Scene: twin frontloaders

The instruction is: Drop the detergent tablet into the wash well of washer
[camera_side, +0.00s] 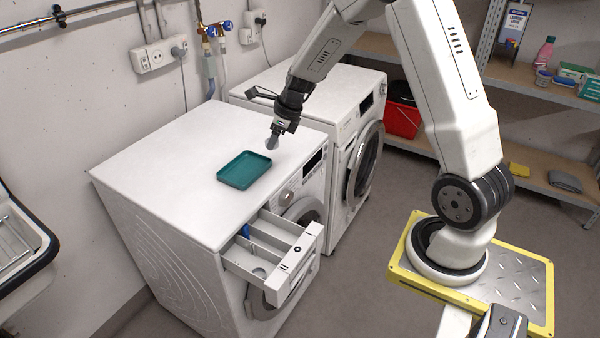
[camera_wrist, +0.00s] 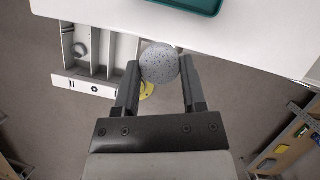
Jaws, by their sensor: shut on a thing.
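My gripper (camera_side: 277,135) is shut on a round, speckled grey detergent tablet (camera_wrist: 160,64), held between the two fingertips in the wrist view. In the side view the tablet (camera_side: 272,143) hangs above the front right part of the near washer's top (camera_side: 190,150), right of the teal tray. The near washer's detergent drawer (camera_side: 300,264) is pulled out, below and in front of the gripper. Its compartments are divided by walls. One holds a blue piece (camera_side: 246,231), and another holds a round grey fitting (camera_wrist: 79,50). The wash well's marking is too small to read.
An empty teal tray (camera_side: 244,170) lies on the near washer's top. A second washer (camera_side: 350,120) stands close beside it. A red bucket (camera_side: 402,118) and shelves (camera_side: 540,165) are at the back right. The air above the open drawer is clear.

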